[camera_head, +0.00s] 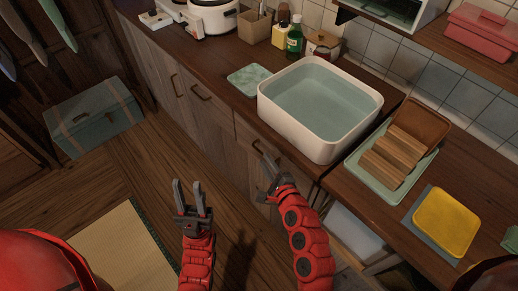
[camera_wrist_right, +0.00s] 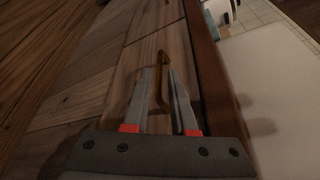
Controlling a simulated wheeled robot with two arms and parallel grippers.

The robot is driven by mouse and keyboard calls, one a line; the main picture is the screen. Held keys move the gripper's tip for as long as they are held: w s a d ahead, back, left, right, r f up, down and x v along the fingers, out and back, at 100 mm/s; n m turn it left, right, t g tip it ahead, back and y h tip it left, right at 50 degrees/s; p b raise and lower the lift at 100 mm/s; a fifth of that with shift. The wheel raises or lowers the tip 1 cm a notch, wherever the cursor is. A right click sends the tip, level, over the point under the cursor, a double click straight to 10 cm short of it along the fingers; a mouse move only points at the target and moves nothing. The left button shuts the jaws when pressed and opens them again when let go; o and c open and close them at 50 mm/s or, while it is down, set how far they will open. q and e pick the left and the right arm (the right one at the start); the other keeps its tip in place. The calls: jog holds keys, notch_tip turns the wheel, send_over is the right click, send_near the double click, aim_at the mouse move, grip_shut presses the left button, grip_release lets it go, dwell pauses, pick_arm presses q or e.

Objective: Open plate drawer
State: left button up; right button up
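A wooden drawer front (camera_head: 246,131) sits under the counter edge and looks closed. Its bronze bar handle (camera_head: 257,146) is at the right gripper's tips in the head view. My right gripper (camera_head: 268,164) reaches toward this front. In the right wrist view, the handle (camera_wrist_right: 163,68) appears between the two slightly parted fingers (camera_wrist_right: 163,88). I cannot tell whether the fingers touch it. My left gripper (camera_head: 188,186) is open and empty, pointing up over the floor, away from the cabinet. Plates inside a drawer are not visible.
A white basin of water (camera_head: 272,107) stands on the counter above the drawer. More cabinet handles (camera_head: 201,93) are further left. A dish rack (camera_head: 378,185) and yellow tray (camera_head: 446,222) are at right. A chest (camera_head: 94,118) stands at left; the floor between is clear.

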aim_at(259, 151)
jog(key=x, duration=0.6)
jog(key=shift+w, duration=0.15)
grip_shut()
jog(key=shift+f, duration=0.1)
dwell(1.2)
